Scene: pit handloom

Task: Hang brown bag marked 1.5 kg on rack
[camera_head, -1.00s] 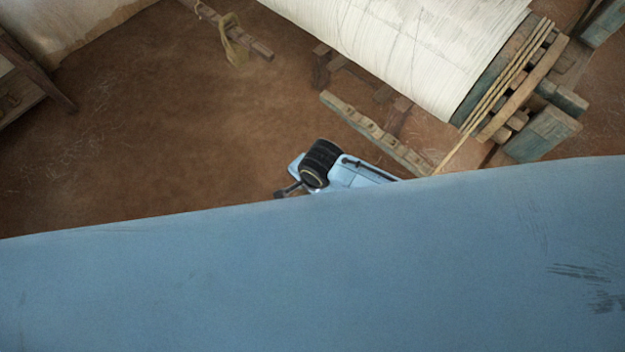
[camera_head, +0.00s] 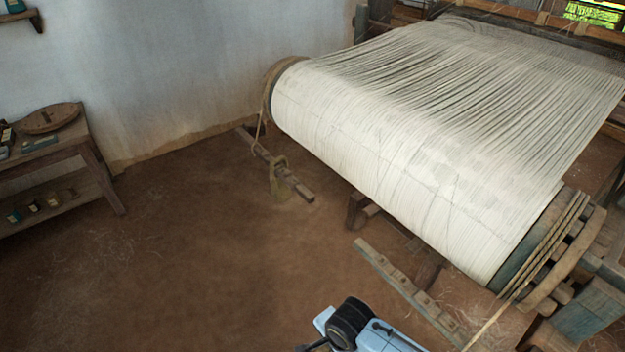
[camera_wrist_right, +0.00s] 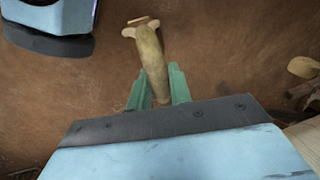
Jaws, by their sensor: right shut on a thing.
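In the right wrist view a long, olive-brown thing (camera_wrist_right: 152,62) with a pale, flared end stands between the green fingers of my right gripper (camera_wrist_right: 160,88). It looks like the brown bag, but I can read no mark on it. My right gripper is shut on it, above the brown floor. In the head view neither gripper shows; only part of an arm of mine is at the bottom edge. A low wooden bar with peg-like blocks (camera_head: 408,288) lies in front of the loom; I cannot tell whether it is the rack.
A loom with a big roll of white warp (camera_head: 400,150) fills the right. A wooden shelf table (camera_head: 85,150) stands at the left. The brown floor between is open.

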